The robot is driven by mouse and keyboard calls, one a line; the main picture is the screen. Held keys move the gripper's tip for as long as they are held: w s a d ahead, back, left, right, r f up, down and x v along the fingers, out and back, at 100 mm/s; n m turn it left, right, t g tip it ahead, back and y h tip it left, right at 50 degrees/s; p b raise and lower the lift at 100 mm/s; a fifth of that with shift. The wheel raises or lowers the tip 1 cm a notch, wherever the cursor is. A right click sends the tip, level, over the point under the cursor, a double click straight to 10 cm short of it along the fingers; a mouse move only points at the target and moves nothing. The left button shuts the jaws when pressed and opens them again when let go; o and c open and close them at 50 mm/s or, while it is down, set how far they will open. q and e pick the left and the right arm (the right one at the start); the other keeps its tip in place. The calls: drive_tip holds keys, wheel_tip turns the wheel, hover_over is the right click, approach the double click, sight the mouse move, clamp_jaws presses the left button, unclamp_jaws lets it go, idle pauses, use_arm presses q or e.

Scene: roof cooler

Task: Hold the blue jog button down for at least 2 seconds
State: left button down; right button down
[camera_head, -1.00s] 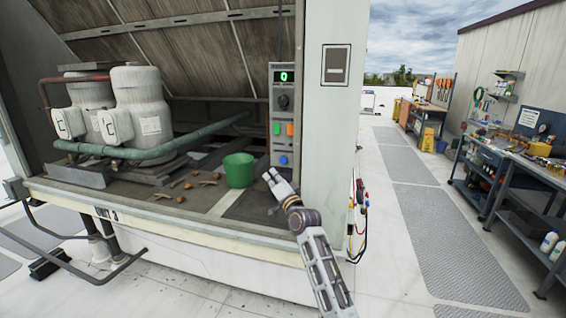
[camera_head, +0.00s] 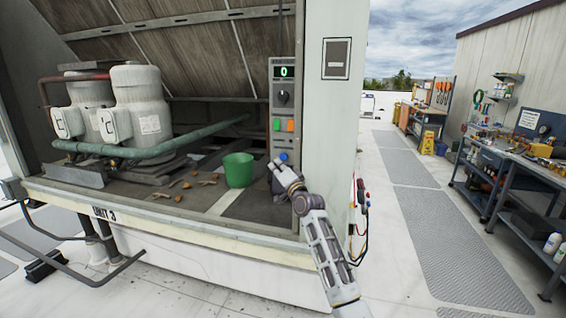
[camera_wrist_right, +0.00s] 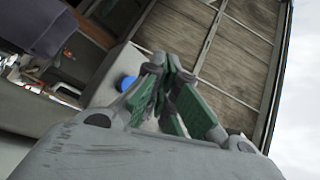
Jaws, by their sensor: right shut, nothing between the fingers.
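The blue jog button (camera_head: 283,157) is at the bottom of the grey control panel (camera_head: 283,60), which has a green display, a dark knob, a green button and an orange button. My right gripper (camera_head: 274,166) is shut and empty, its fingertips just below and left of the blue button in the head view. In the right wrist view the blue button (camera_wrist_right: 127,83) shows left of the shut fingers (camera_wrist_right: 160,62). I cannot tell whether the fingers touch the panel; they appear apart from the button. My left gripper is not in view.
A green bucket (camera_head: 238,170) stands on the unit floor left of my gripper. Small brown debris lies further left, before two grey compressors (camera_head: 140,105). A pale cabinet post (camera_head: 325,150) rises right of the panel. Workbenches line the right side.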

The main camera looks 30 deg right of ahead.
sight(284, 157)
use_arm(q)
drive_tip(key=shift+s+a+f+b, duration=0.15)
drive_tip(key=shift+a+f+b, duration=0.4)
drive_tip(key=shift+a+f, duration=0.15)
use_arm(e)
drive_tip(key=shift+w+d, duration=0.95)
drive_tip(key=shift+d, duration=0.15)
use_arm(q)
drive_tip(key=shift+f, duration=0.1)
use_arm(e)
drive_tip(key=shift+w+d, duration=0.25)
drive_tip(key=shift+d, duration=0.05)
idle(0.3)
drive_tip(key=shift+r, duration=0.1)
